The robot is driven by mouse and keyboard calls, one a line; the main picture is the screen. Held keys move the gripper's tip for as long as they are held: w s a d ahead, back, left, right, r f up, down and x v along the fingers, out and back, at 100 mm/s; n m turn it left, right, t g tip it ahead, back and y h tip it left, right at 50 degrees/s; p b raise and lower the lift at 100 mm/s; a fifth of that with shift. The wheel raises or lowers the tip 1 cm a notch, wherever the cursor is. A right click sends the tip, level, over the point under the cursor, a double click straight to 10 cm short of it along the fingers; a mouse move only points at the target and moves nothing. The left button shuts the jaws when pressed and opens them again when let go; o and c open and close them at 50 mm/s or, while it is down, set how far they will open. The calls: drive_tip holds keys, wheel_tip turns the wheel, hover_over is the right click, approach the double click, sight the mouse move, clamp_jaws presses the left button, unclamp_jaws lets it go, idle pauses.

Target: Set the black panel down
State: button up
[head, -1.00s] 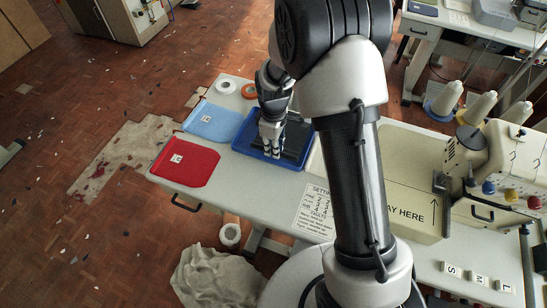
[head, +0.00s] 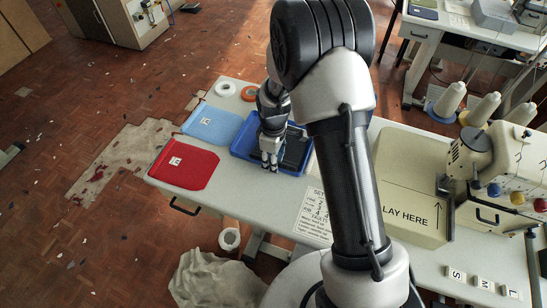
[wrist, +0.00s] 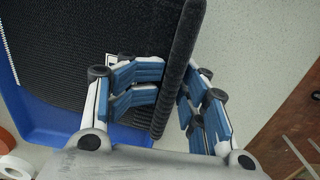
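The black panel (wrist: 90,60) is ribbed, with a thick rolled edge and a white stitched line along its far left side in the wrist view. In the head view the panel (head: 298,148) shows beside my gripper, over the blue tray (head: 240,147). The tray (wrist: 50,125) also shows below the panel in the wrist view. My gripper (wrist: 171,95) has its blue finger pads on both sides of the rolled edge, closed against it. In the head view my gripper (head: 270,165) is low at the tray's front. I cannot tell whether the panel rests on the tray floor.
A red panel (head: 184,168) and a light blue panel (head: 212,122) lie left of the tray on the table (head: 270,200). Tape rolls (head: 225,90) sit behind. A sewing machine and a plate marked LAY HERE (head: 405,190) are at right.

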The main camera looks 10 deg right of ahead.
drive_tip(key=shift+r, duration=0.25)
wheel_tip(320, 180, up, 20)
drive_tip(key=s+m+t+p, duration=0.1)
drive_tip(key=s+m+p, duration=0.1)
drive_tip(key=p, duration=0.2)
drive_tip(key=s+d+r+m+t, duration=0.1)
drive_tip(key=s+r+m, duration=0.3)
drive_tip(key=s+r, duration=0.3)
drive_tip(key=s+d+r+m+t, duration=0.1)
drive_tip(key=s+r+m, duration=0.4)
drive_tip(key=s, duration=1.1)
drive_tip(key=shift+s+d+r+t, duration=0.35)
drive_tip(key=shift+r+t, duration=0.45)
drive_tip(key=shift+r, duration=0.3)
